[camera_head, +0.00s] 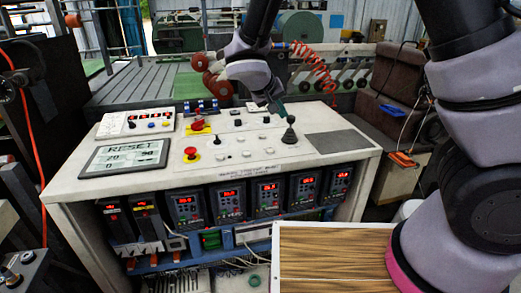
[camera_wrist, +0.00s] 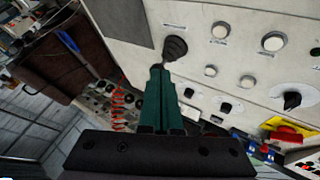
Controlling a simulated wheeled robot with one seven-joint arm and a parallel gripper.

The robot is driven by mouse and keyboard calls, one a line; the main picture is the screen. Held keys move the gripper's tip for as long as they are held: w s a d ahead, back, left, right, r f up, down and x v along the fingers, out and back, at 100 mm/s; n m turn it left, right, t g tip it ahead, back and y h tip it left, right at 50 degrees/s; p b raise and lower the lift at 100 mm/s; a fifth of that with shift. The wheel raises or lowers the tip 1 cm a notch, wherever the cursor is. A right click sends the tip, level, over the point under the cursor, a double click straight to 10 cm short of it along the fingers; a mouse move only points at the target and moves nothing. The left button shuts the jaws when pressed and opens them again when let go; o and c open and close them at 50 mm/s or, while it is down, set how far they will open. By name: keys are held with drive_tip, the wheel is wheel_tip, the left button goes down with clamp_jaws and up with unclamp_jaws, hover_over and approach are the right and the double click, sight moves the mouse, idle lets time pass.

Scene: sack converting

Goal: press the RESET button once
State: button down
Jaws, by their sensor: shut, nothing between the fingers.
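A pale control desk (camera_head: 170,180) stands in front of me. A tilted display (camera_head: 125,156) on its left shows the word RESET above some numbers. Several round white buttons sit right of centre, one of them here (camera_head: 241,139); in the wrist view they include this white button (camera_wrist: 219,31) and this one (camera_wrist: 210,70). Their labels are too small to read, so I cannot tell which is RESET. My gripper (camera_head: 278,108), with green fingers, is shut and empty above the desk's right part. In the wrist view its tips (camera_wrist: 157,68) appear beside a black joystick (camera_wrist: 175,47).
The joystick (camera_head: 289,133) stands up close to my gripper. A dark flat pad (camera_head: 338,142) lies at right. A wood-topped surface (camera_head: 335,262) is in front.

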sight(270, 150)
drive_tip(key=shift+w+a+f+n+t, duration=0.1)
drive_tip(key=shift+a+f+n+t, duration=0.2)
drive_tip(key=shift+a, duration=0.6)
drive_tip(key=shift+a+f+n+t, duration=0.2)
drive_tip(key=shift+a+f, duration=0.2)
drive_tip(key=shift+a, duration=0.45)
drive_tip(key=shift+f, duration=0.15)
drive_tip(key=shift+f, duration=4.25)
drive_tip(key=shift+f, duration=0.1)
drive_tip(key=shift+f, duration=0.3)
drive_tip(key=shift+f, duration=0.4)
drive_tip(key=shift+r, duration=0.8)
